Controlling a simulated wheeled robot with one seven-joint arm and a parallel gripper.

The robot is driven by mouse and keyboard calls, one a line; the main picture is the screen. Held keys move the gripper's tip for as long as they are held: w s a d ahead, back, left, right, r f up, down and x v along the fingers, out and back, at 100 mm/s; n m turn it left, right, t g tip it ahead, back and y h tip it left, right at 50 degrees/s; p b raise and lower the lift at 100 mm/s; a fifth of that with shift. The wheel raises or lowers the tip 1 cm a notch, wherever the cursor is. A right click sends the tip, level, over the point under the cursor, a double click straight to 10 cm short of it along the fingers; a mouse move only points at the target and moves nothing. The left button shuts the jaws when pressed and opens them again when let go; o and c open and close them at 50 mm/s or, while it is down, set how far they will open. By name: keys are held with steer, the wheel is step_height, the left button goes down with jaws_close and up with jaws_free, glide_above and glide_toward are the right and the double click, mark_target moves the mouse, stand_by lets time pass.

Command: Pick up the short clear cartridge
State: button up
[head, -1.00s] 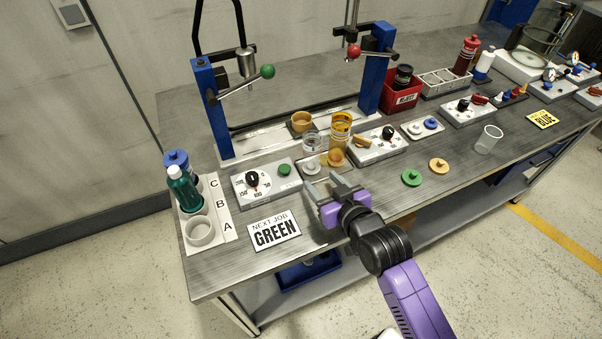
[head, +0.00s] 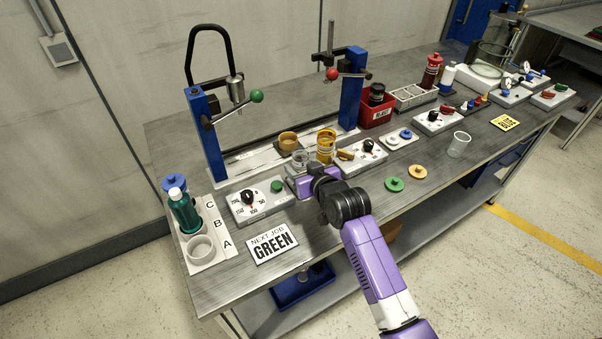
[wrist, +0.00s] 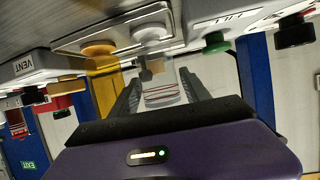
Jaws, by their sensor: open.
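The short clear cartridge (head: 300,158) stands beside the taller amber cartridge (head: 326,146) on the bench, its lower part hidden behind my gripper in the head view. In the wrist view the clear cartridge (wrist: 163,94), with thin red lines, shows between my two fingers. My gripper (wrist: 160,80) is open, a finger on either side of it; I cannot tell whether either touches. In the head view my gripper (head: 302,178) is low at the front of the cartridges. The amber cartridge (wrist: 105,88) is just left of the fingers in the wrist view.
Control boxes flank the cartridges: one with a green button (head: 262,200) on the left, one (head: 360,156) on the right. Blue press posts (head: 207,135) rise behind. Green (head: 394,184) and orange (head: 417,171) caps lie to the right. A clear cup (head: 459,144) stands farther right.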

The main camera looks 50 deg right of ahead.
steer(key=shift+x, duration=1.75)
steer(key=c, duration=1.1)
steer(key=shift+r, duration=0.1)
